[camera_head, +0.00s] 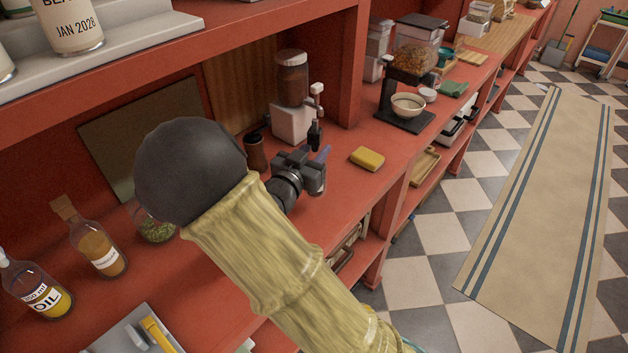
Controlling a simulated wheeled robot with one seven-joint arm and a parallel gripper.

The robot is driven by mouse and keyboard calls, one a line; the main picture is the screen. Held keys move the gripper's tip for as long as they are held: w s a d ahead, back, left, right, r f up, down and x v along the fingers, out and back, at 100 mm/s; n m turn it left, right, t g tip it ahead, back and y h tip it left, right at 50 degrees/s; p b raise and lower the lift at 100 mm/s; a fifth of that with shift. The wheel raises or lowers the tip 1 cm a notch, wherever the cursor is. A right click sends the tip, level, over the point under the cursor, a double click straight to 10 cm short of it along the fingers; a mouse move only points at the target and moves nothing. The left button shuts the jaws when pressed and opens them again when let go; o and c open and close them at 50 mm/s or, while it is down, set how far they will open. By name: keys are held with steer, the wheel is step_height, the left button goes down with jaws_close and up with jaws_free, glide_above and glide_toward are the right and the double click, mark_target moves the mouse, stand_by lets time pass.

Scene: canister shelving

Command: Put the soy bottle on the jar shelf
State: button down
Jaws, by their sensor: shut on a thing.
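My gripper (312,155) is over the counter in front of the white grinder, reaching away from me, and its fingers are partly hidden by its own body. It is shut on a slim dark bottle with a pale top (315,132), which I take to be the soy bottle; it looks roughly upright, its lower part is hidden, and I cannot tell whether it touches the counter. The jar shelf (185,58) is the red upper shelf at the upper left. Labelled jars (75,25) stand there on a pale stepped riser (140,35).
A white grinder with a brown hopper (291,82) stands behind the bottle, a dark jar (256,152) left of it. A yellow sponge (367,158) lies to the right. Oil (38,290) and corked (100,250) bottles stand at left. A red upright (350,60) bounds the bay.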

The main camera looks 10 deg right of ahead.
steer(key=shift+f, duration=1.1)
step_height(320, 180, down, 4)
steer(key=shift+w+f, duration=0.1)
steer(key=shift+d, duration=0.1)
steer(key=shift+s, duration=0.2)
steer(key=shift+f, duration=0.1)
steer(key=c, duration=1.1)
jaws_free()
steer(key=shift+o, duration=0.2)
